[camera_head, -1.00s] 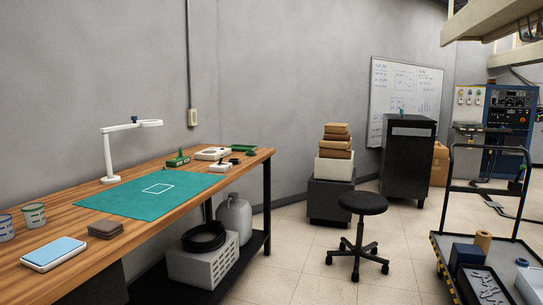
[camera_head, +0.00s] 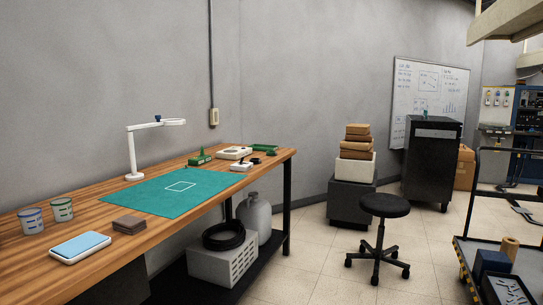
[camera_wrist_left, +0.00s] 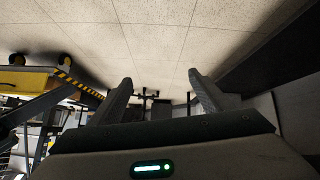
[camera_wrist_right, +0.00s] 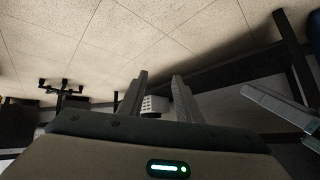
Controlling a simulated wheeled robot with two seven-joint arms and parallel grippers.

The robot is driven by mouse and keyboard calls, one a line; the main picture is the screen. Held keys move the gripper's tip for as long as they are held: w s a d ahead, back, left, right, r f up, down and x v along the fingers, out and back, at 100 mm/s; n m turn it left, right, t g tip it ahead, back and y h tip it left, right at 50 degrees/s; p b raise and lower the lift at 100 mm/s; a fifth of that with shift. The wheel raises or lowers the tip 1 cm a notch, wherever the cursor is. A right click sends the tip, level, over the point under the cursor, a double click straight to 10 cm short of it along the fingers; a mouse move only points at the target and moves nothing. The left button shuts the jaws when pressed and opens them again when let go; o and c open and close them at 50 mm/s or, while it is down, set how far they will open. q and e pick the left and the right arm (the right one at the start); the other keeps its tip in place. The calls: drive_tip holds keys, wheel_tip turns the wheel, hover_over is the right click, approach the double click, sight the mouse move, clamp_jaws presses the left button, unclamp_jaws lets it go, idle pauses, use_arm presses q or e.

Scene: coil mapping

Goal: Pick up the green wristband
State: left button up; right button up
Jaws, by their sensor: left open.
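No object is clearly recognisable as the green wristband. Small dark green items (camera_head: 256,160) lie near the far right end of the wooden workbench (camera_head: 160,232), too small to tell what they are. A green object (camera_head: 199,158) and a green tray (camera_head: 264,147) are also at that end. My left gripper (camera_wrist_left: 160,82) is open and empty in the left wrist view, with floor beyond its fingers. My right gripper (camera_wrist_right: 159,77) shows a gap between its fingers and holds nothing in the right wrist view. Neither gripper appears in the head view.
A green mat (camera_head: 165,194), white lamp (camera_head: 132,155), two cups (camera_head: 62,210), brown block (camera_head: 129,224) and blue-topped device (camera_head: 80,247) are on the bench. A black stool (camera_head: 385,206) and a cart (camera_head: 468,262) stand to the right. Floor between bench and stool is clear.

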use_arm(q)
drive_tip(key=shift+f, duration=0.1)
drive_tip(key=s+a+f+g+y+p, duration=0.1)
drive_tip(key=s+a+f+p, duration=0.1)
drive_tip(key=f+p, duration=0.7)
drive_tip(key=s+a+f+g+y+p, duration=0.1)
drive_tip(key=a+f+p, duration=0.3)
drive_tip(key=f+p, duration=0.5)
drive_tip(key=shift+s+a+g+y, duration=0.25)
drive_tip(key=shift+s+g+y, duration=0.05)
drive_tip(key=shift+s+g, duration=0.25)
use_arm(e)
drive_tip(key=s+d+f+g+h, duration=0.1)
drive_tip(key=s+d+f, duration=0.1)
drive_tip(key=f, duration=0.7)
drive_tip(key=s+d+f+g+h, duration=0.1)
drive_tip(key=d+f, duration=0.3)
drive_tip(key=f, duration=0.5)
drive_tip(key=shift+s+d+f+g+h, duration=0.2)
drive_tip(key=shift+s+g+h, duration=0.1)
drive_tip(key=shift+s+g, duration=0.2)
use_arm(q)
drive_tip(key=shift+f, duration=0.1)
